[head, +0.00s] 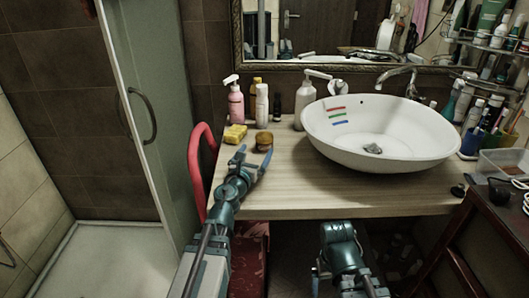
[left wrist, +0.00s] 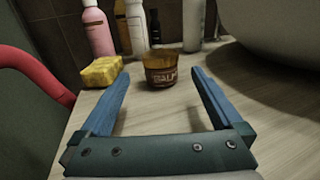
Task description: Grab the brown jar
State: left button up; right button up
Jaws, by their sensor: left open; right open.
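The brown jar (head: 264,140) is small and squat with a label, and stands upright on the wooden counter. In the left wrist view the jar (left wrist: 160,70) sits just beyond the fingertips, roughly centred between them. My left gripper (head: 251,158) is open with its blue fingers pointing at the jar; it also shows in the left wrist view (left wrist: 160,82). Nothing is between its fingers. The right arm is low at the bottom of the head view, in front of the counter; its gripper (head: 317,283) is open and empty.
A yellow sponge (head: 235,134) lies left of the jar. A pink bottle (head: 235,103) and white bottles (head: 262,106) stand behind it. The white basin (head: 380,140) is to the right. A red chair back (head: 197,170) is at the counter's left edge. Counter right of the jar is clear.

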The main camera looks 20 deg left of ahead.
aim_at(262, 142)
pick_arm(q)
jog(key=shift+w+p, duration=0.35)
jog(key=shift+w, duration=0.3)
jog(key=w, duration=0.6)
jog(key=shift+w+d, duration=0.15)
jog(key=c, duration=1.4)
jog(key=shift+c, duration=0.3)
